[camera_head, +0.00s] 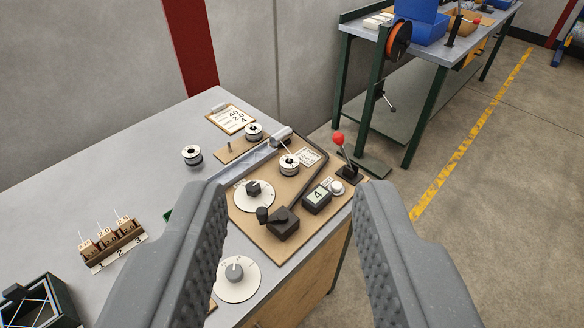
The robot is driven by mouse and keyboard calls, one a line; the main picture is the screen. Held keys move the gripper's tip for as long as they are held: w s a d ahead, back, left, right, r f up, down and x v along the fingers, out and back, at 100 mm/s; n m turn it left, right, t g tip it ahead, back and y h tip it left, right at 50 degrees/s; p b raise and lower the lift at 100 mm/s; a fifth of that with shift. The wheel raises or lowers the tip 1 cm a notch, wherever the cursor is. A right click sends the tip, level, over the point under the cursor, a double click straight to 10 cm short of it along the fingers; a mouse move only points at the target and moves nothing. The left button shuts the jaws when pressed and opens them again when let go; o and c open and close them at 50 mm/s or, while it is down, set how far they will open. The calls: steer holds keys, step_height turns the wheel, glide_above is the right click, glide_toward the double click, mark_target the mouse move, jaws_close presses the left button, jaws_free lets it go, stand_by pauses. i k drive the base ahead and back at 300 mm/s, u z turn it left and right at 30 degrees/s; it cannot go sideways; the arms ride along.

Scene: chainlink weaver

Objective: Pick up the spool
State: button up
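Several spools are in view, and I cannot tell which one the task means. A small white-and-dark spool (192,155) stands alone on the grey bench top. A similar spool (253,131) stands on a small wooden board with a bare peg beside it. A third spool (289,165) sits on the wooden machine board. An orange spool (398,40) hangs on a green stand by the far bench. My gripper (290,187) is open and empty, its two grey fingers wide apart. It is nearer to me than the small spools and touches none of them.
The machine board (262,222) carries a dial (253,193), a black crank (283,222), a counter box (317,199) and a red-knobbed lever (340,140). A clipboard (231,119) lies behind. A numbered wooden rack (112,243) and dark crate (45,302) are left. Bare bench (100,180) lies between.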

mark_target(286, 170)
steer(key=z, duration=2.05)
steer(key=i, duration=1.8)
steer(key=u, duration=2.75)
steer(key=i, duration=0.15)
steer(key=u, duration=1)
